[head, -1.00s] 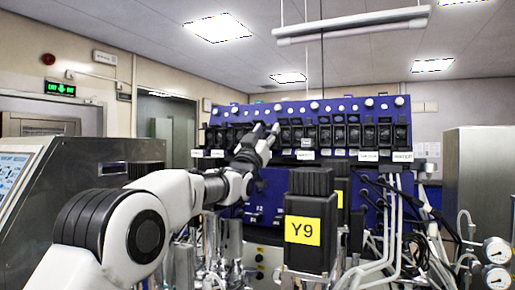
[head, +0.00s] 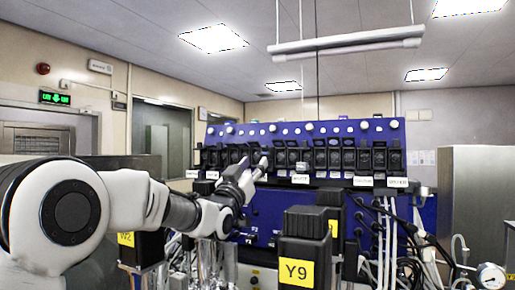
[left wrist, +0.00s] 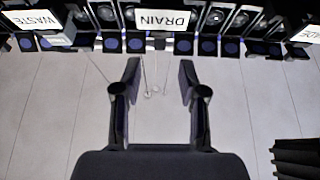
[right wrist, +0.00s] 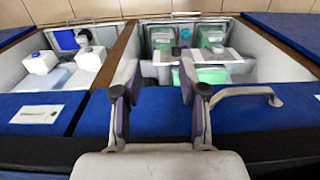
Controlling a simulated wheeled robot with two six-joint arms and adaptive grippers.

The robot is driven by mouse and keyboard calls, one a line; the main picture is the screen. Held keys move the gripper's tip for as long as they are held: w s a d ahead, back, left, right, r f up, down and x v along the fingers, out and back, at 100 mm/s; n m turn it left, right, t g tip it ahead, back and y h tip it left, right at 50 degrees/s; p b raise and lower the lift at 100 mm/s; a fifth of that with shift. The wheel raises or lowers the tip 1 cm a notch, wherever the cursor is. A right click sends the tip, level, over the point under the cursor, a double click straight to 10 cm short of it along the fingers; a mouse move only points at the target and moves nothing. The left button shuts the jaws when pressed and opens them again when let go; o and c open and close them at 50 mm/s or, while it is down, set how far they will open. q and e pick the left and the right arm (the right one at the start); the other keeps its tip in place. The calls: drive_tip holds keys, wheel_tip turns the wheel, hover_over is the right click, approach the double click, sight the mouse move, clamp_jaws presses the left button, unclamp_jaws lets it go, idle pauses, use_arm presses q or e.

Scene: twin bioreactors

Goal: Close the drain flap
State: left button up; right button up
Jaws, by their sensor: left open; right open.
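A row of dark flaps (head: 320,155) runs along the blue panel (head: 228,128) in the head view. I cannot tell how far the drain flap stands open. My right gripper (right wrist: 158,82) is open and empty.
A black unit marked Y9 (head: 306,240) stands in front of the panel, with tubes (head: 390,235) to its right. A steel cabinet (head: 478,195) is at the right. In the right wrist view, a blue-topped surface (right wrist: 150,108) borders bins (right wrist: 115,48) with bottles and boxes.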

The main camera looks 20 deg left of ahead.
sight(264, 148)
use_arm(q)
drive_tip(key=shift+g, duration=0.6)
drive_tip(key=p+x, duration=0.2)
drive_tip(key=x, duration=0.1)
drive_tip(key=r+p+x, duration=0.1)
drive_tip(key=p+x, duration=0.1)
drive_tip(key=x, duration=0.1)
drive_tip(key=p+x, duration=0.2)
drive_tip(key=x, duration=0.1)
drive_tip(key=shift+s+r, duration=0.1)
drive_tip(key=shift+r, duration=0.25)
drive_tip(key=shift+s+r, duration=0.1)
drive_tip(key=shift+s, duration=0.15)
drive_tip(key=shift+c, duration=0.6)
clamp_jaws()
use_arm(e)
wheel_tip(264, 148, up, 9)
use_arm(q)
drive_tip(key=f+t+b, duration=0.1)
drive_tip(key=t+b, duration=0.1)
drive_tip(key=b, duration=0.3)
drive_tip(key=shift+f+b, duration=0.15)
drive_tip(key=shift+b, duration=0.15)
drive_tip(key=shift+r+t, duration=0.2)
drive_tip(key=shift+t, duration=0.2)
drive_tip(key=shift+r, duration=0.2)
use_arm(e)
wheel_tip(264, 148, down, 6)
